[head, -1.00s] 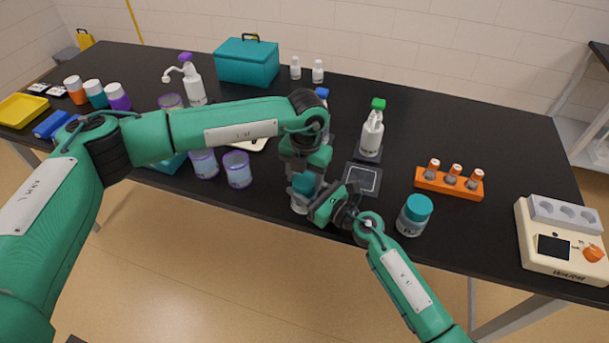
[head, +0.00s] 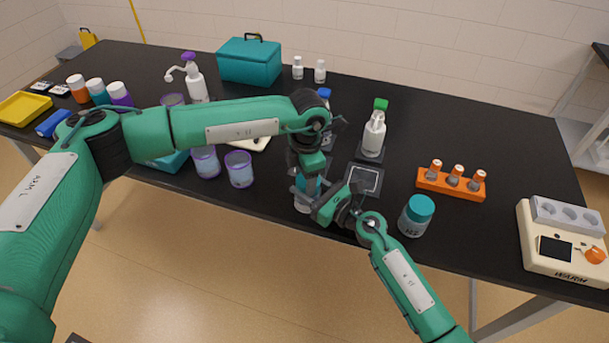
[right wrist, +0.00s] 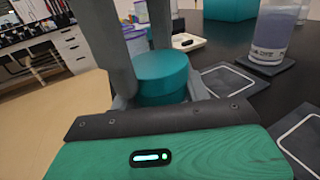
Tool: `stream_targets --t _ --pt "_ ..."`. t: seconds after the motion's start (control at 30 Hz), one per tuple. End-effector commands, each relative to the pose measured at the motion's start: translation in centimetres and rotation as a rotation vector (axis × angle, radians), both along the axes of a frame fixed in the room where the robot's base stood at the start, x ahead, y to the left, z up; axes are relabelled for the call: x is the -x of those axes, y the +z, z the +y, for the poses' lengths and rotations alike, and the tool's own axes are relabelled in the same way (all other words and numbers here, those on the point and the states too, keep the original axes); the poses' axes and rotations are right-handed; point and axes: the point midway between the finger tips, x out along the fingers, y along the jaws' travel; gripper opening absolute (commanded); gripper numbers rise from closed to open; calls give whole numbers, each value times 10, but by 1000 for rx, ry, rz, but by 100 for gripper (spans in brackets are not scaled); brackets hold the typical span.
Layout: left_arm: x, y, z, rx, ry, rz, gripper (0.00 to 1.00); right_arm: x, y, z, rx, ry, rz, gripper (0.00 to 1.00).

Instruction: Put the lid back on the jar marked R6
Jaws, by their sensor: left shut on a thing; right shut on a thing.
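A jar (head: 305,207) stands near the front edge of the table, its mark hidden or unreadable. A teal lid (head: 308,186) is at its top; in the right wrist view the lid (right wrist: 162,72) looks level, and I cannot tell whether it is fully seated. My left gripper (head: 306,178) comes from above and is shut on the lid. My right gripper (head: 314,202) comes from the right and is shut on the jar, low beside the lid. Another jar with a teal lid (head: 416,214) stands to the right, its mark too small to read.
An orange rack (head: 450,186) with vials and a cream warmer (head: 560,262) stand at the right. A green-topped bottle (head: 374,135) stands behind a dark square pad (head: 367,180). Purple-rimmed beakers (head: 240,170) are to the left. The back right of the table is clear.

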Motion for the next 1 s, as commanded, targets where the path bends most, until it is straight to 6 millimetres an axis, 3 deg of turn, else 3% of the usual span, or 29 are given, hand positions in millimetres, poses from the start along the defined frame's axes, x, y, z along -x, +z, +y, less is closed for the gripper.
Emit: stream_targets --t 0.03,0.67,0.7,0.77,0.8,1.0 --pt "3 0 -9 20 -11 -2 29 7 -4 10 0 23 8 0" --pt "4 0 -10 22 -13 1 29 7 -2 11 -3 23 5 0" --pt "4 0 -10 22 -13 1 62 7 -2 11 -3 23 5 0" --pt "4 0 -10 22 -13 1 74 7 -2 11 -2 23 4 0" --pt "4 0 -10 22 -13 0 78 6 -2 11 -2 23 4 0" --pt "3 0 -8 19 -10 -1 78 6 -2 10 -2 21 4 0"
